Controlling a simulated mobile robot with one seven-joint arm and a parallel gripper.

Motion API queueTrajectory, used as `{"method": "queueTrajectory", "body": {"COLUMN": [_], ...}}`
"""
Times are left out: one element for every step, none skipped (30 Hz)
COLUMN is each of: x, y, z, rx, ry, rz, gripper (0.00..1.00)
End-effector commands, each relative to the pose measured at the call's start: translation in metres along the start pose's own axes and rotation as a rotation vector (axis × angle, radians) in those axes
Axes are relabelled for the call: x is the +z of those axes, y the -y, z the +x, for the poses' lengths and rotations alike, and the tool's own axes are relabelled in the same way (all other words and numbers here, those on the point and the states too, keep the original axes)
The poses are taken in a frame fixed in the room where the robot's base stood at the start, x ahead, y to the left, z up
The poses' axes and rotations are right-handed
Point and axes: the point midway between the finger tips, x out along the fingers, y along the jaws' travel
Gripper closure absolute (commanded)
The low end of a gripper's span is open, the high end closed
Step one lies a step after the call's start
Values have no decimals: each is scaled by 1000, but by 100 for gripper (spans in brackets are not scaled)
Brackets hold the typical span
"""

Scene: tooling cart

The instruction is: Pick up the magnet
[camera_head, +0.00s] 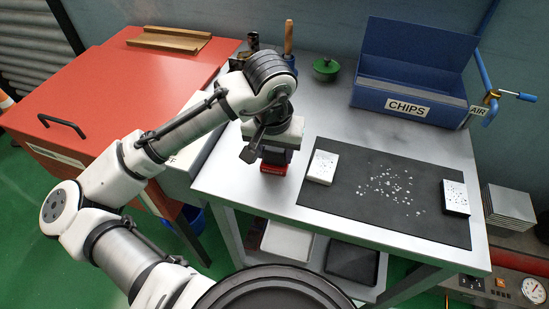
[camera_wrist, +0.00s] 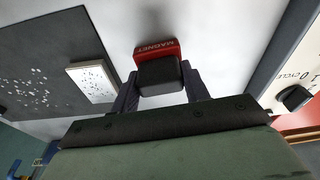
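The magnet is a red block lettered MAGNET (camera_wrist: 157,50) with a black upper part (camera_wrist: 160,76). In the head view its red base (camera_head: 273,168) sits on the grey tabletop, near the front left edge. My gripper (camera_wrist: 160,80) points down over it. Its two dark fingers stand wide apart, one on each side of the black part. Small gaps or light contact at the fingertips cannot be told apart. In the head view my gripper (camera_head: 272,150) hides much of the magnet's top.
A dark mat (camera_head: 385,196) to the right holds scattered chips, a white block (camera_head: 322,167) and a speckled black-and-white block (camera_head: 455,197). A blue CHIPS bin (camera_head: 410,100) stands behind. A green knobbed object (camera_head: 326,68) and wooden handle (camera_head: 288,38) stand at the back. A red cabinet (camera_head: 110,95) is left.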

Motion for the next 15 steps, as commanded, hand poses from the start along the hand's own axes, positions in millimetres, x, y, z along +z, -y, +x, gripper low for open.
{"method": "queueTrajectory", "body": {"x": [0,0,0,0,0,0,0,0,0,0,0,0,0,0,-1], "y": [0,0,0,0,0,0,0,0,0,0,0,0,0,0,0], "z": [0,0,0,0,0,0,0,0,0,0,0,-1,-1,-2,-3], "rx": [0,0,0,0,0,0,0,0,0,0,0,0,0,0,-1], "ry": [0,0,0,0,0,-1,-1,-1,-1,-1,-1,-1,-1,-1,-1], "rz": [0,0,0,0,0,0,0,0,0,0,0,0,0,0,0], "gripper": [64,68,74,78,81,85,85,85,85,85,85,85,85,85,85]}}
